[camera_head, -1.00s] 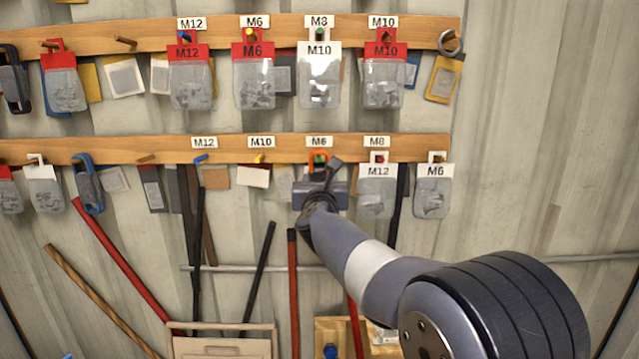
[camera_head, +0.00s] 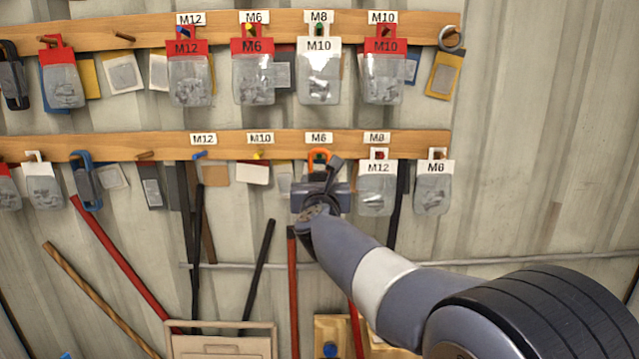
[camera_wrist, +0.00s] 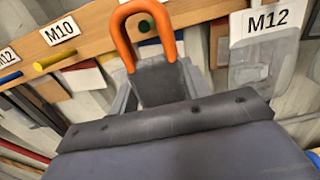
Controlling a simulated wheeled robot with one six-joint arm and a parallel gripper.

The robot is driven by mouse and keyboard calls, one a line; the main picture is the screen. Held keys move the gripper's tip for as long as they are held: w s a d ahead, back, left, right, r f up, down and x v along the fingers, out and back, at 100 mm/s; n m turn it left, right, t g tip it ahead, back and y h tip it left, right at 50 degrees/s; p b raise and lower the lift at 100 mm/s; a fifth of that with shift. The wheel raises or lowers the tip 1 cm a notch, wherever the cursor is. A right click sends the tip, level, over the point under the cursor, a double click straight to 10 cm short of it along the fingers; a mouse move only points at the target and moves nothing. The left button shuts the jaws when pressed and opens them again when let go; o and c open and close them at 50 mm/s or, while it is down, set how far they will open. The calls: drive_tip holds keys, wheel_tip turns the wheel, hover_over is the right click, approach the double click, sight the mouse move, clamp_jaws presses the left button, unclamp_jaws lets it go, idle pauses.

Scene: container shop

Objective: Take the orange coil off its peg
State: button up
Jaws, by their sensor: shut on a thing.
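The orange coil (camera_head: 319,153) shows as a narrow orange loop at the lower wooden rail, under the M6 label. In the wrist view the orange loop (camera_wrist: 146,28) rises above the gripper in front of the rail, and the green tip of a peg (camera_wrist: 147,25) shows inside it. My gripper (camera_head: 320,180) is just below the loop, in front of the wall. It is shut on the lower part of the coil, which the gripper hides. I cannot tell whether the peg still passes through the loop.
To the right, a bag marked M12 (camera_head: 377,188) hangs close beside my gripper, with a bag marked M6 (camera_head: 434,187) beyond it. To the left, the yellow peg (camera_head: 259,155) and blue peg (camera_head: 199,155) are bare. More bags hang on the upper rail (camera_head: 125,30).

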drive_tip(key=shift+s+b, duration=0.45)
drive_tip(key=shift+s, duration=1.85)
